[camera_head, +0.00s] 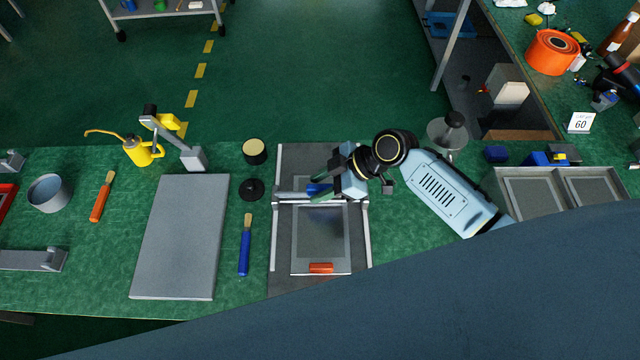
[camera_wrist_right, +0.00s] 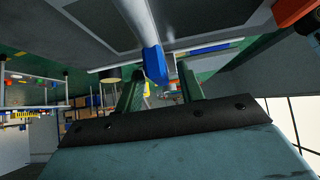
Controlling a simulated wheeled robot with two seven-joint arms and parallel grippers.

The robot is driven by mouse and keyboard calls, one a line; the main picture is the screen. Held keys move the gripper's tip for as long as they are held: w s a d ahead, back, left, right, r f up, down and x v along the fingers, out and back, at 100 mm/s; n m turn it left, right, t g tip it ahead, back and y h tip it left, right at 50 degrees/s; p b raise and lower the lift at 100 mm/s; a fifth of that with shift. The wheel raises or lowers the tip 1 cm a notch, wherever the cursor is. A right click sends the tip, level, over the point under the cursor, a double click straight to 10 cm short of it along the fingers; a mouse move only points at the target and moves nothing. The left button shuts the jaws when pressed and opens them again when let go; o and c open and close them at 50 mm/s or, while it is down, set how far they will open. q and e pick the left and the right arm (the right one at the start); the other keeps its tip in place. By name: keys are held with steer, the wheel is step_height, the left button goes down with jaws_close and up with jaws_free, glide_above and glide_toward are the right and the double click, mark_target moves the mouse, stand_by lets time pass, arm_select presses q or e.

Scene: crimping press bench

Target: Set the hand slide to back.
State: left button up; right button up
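My right gripper (camera_head: 322,190) is over the back part of the press fixture. Its two green fingers are apart, on either side of the blue end (camera_head: 314,189) of a grey bar. In the right wrist view the blue end (camera_wrist_right: 155,65) shows between the fingertips (camera_wrist_right: 160,85), with a gap to the right-hand finger. The flat slide plate (camera_head: 321,235) lies between two pale rails, with a red handle (camera_head: 321,268) at its near end. I take this plate to be the hand slide. The gripper is apart from the red handle. My left gripper is not in view.
A grey board (camera_head: 182,240) lies left of the fixture, with a blue-handled tool (camera_head: 245,250) between them. A black round knob (camera_head: 251,190) and a yellow-topped tin (camera_head: 255,151) stand close by. Grey trays (camera_head: 535,190) are at the right. A yellow oil can (camera_head: 138,151) stands behind.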

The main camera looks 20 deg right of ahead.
steer(key=shift+a+f, duration=0.15)
jaws_close()
steer(key=shift+w, duration=0.1)
